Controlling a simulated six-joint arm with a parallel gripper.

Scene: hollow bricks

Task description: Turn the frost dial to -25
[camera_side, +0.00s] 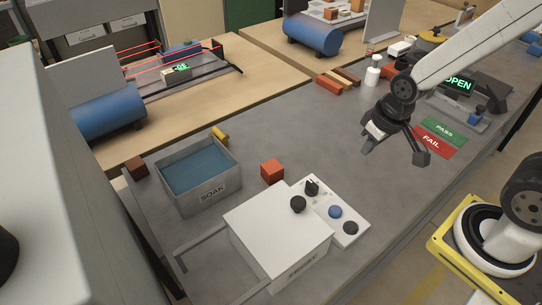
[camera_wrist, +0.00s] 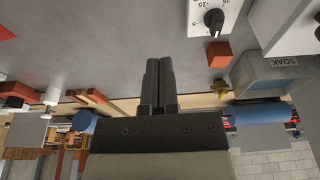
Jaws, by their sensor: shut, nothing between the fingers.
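The frost dial (camera_side: 312,187) is a black pointer knob on the white control panel (camera_side: 322,222) beside the white frost box (camera_side: 265,225). In the wrist view the dial (camera_wrist: 213,18) shows near the top edge, with printed numbers around it, including a 15 and a 25. I cannot tell exactly which number it points to. My gripper (camera_side: 368,146) hangs above the bench, right of and behind the panel, well apart from the dial. In the wrist view its two fingers (camera_wrist: 158,62) are together with nothing between them.
A red brick (camera_side: 271,171) and the SOAK tub (camera_side: 200,180) stand to the left. PASS (camera_side: 444,130) and FAIL (camera_side: 432,142) mats lie at right.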

